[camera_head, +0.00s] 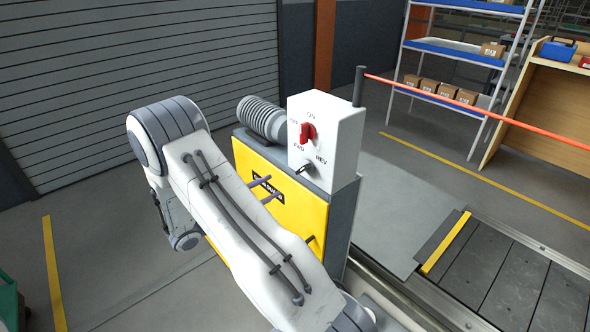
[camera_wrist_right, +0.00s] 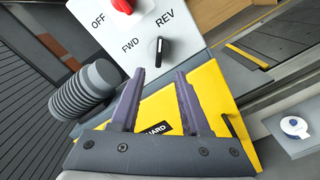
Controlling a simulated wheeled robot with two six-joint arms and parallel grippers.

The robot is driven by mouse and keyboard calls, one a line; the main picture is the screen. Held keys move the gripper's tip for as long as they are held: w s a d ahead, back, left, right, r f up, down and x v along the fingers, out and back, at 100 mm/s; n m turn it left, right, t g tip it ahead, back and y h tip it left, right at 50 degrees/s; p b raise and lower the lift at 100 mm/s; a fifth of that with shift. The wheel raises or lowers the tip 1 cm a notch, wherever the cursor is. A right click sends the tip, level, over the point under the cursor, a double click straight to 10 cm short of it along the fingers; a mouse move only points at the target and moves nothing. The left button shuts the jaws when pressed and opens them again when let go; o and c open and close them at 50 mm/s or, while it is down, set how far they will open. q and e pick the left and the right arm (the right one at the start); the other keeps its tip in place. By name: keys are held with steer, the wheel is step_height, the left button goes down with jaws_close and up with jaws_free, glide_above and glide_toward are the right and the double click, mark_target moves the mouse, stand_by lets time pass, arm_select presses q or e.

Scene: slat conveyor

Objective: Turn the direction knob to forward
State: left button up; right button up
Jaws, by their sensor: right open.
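The black direction knob (camera_head: 304,168) is on the front of the white control box (camera_head: 345,140), below the red switch. In the right wrist view the knob (camera_wrist_right: 159,51) shows a white line directed toward the REV label; FWD is to its left. My right gripper (camera_wrist_right: 160,73) is open and empty, its two purple-grey fingers pointing at the knob from below, apart from it. In the head view my arm hides most of the gripper, and only the finger ends (camera_head: 272,187) show in front of the yellow panel (camera_head: 290,215). My left gripper is not in view.
A red ON/OFF switch (camera_head: 308,132) sits just above the knob. A ribbed grey motor (camera_head: 262,120) is left of the box. A red-orange bar (camera_head: 460,110) runs right from a dark post. The slat conveyor (camera_head: 500,280) lies at lower right.

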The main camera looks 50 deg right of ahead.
mark_target(300, 171)
steer(key=d, duration=0.7)
steer(key=s+d, duration=0.1)
steer(key=d, duration=0.2)
steer(key=shift+d+p, duration=0.2)
steer(key=shift+p, duration=0.2)
jaws_close()
